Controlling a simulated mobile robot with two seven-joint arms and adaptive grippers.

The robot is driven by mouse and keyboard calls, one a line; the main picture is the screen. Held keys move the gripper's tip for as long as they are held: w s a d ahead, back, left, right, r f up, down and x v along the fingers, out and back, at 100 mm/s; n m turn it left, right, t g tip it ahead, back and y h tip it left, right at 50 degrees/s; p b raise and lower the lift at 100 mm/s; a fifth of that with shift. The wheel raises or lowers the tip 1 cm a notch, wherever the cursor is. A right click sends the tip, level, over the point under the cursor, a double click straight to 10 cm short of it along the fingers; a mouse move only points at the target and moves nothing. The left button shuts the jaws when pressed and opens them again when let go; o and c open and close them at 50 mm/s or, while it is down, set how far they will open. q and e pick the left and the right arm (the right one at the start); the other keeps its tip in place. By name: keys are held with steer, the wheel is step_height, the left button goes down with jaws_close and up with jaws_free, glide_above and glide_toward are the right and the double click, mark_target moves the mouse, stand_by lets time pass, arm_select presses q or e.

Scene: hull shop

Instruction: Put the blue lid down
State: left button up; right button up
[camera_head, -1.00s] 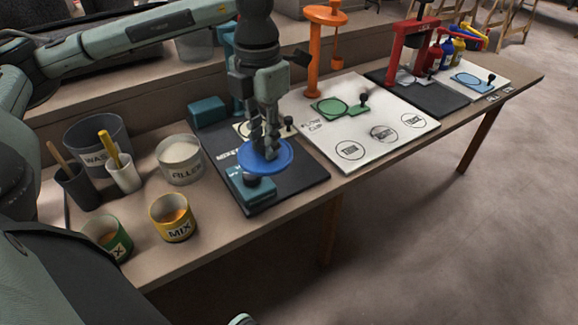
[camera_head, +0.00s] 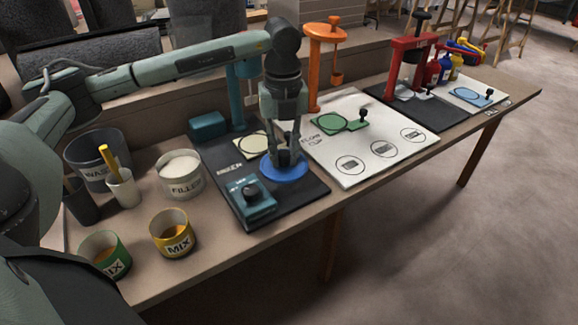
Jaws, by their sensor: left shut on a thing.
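The blue lid (camera_head: 285,169) is a flat round disc over the right part of the dark mixer mat (camera_head: 285,200). My left gripper (camera_head: 287,160) points down at the lid from above and is shut on it. The fingers hide the lid's middle. The lid looks level and very low over the mat; I cannot tell whether it touches. My right gripper is not in view.
The teal mixer base with a black knob (camera_head: 252,192) is just left of the lid. A white flow cup board (camera_head: 370,140) lies to the right, with an orange stand (camera_head: 315,70) behind. Filler (camera_head: 180,175) and mix cans (camera_head: 173,235) stand left.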

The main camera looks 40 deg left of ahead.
mark_target(289, 167)
arm_select(q)
steer(key=shift+w+d+f, duration=0.15)
steer(key=shift+w+f, duration=0.25)
steer(key=shift+w, duration=0.25)
steer(key=shift+f, duration=2)
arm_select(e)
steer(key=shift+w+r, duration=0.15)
arm_select(q)
steer(key=shift+f, duration=0.2)
steer(key=o, duration=0.8)
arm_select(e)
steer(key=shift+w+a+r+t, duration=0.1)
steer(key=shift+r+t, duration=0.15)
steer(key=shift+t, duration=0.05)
arm_select(q)
steer(key=shift+r, duration=0.2)
